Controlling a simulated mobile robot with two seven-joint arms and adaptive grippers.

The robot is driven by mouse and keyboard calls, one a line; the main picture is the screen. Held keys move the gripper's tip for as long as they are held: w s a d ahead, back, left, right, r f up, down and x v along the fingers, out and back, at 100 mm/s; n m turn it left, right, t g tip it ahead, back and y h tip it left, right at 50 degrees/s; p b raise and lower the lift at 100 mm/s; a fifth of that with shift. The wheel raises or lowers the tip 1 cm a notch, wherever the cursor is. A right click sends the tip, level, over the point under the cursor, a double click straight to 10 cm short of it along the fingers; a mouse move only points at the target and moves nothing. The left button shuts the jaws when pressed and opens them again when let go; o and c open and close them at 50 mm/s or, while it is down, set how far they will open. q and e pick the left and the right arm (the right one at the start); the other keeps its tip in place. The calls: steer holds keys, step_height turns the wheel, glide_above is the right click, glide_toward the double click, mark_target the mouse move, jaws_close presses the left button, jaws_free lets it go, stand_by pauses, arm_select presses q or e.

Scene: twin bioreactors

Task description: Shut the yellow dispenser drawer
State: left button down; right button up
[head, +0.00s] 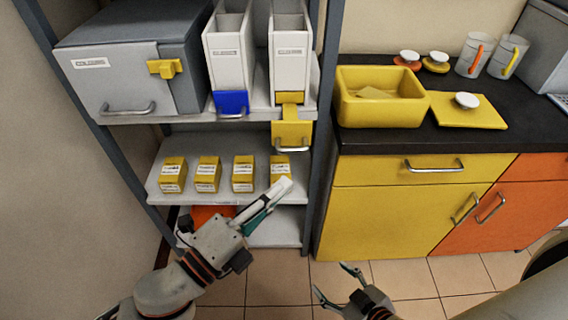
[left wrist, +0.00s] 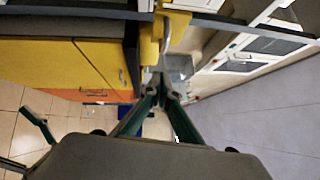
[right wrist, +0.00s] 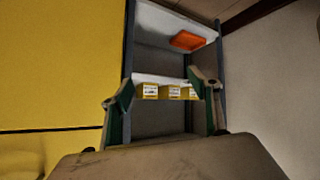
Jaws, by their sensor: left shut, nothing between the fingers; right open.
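The yellow dispenser drawer (head: 291,131) sticks out below the front of the right-hand white dispenser (head: 290,55) on the upper shelf, so it stands open. Its metal handle (head: 292,149) faces forward. In the left wrist view yellow drawer parts (left wrist: 176,22) show at the top, just beyond the fingertips. My left gripper (head: 284,187) is shut and empty, below and in front of the drawer; its closed tips show in the left wrist view (left wrist: 161,80). I see no clear contact with the drawer. My right gripper (head: 335,281) is open and empty, low in front of the yellow cabinet.
A blue drawer (head: 231,102) sits in the dispenser to the left. Several yellow boxes (head: 242,174) stand on the lower shelf, near my left arm. A grey shelf post (head: 326,130) and the yellow cabinet (head: 400,215) bound the right side. An orange bin (head: 213,214) lies lower.

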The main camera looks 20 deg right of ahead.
arm_select(q)
steer(key=shift+w+d+r, duration=0.1)
steer(key=shift+w+d, duration=0.3)
steer(key=shift+w, duration=0.4)
steer(key=shift+w+d+r, duration=0.15)
steer(key=shift+w+d, duration=0.3)
steer(key=shift+w, duration=0.35)
steer(key=shift+w+d+r, duration=0.1)
steer(key=shift+w+d, duration=0.3)
steer(key=shift+w, duration=0.4)
arm_select(e)
steer(key=shift+w+a+r, duration=0.2)
steer(key=shift+r, duration=0.1)
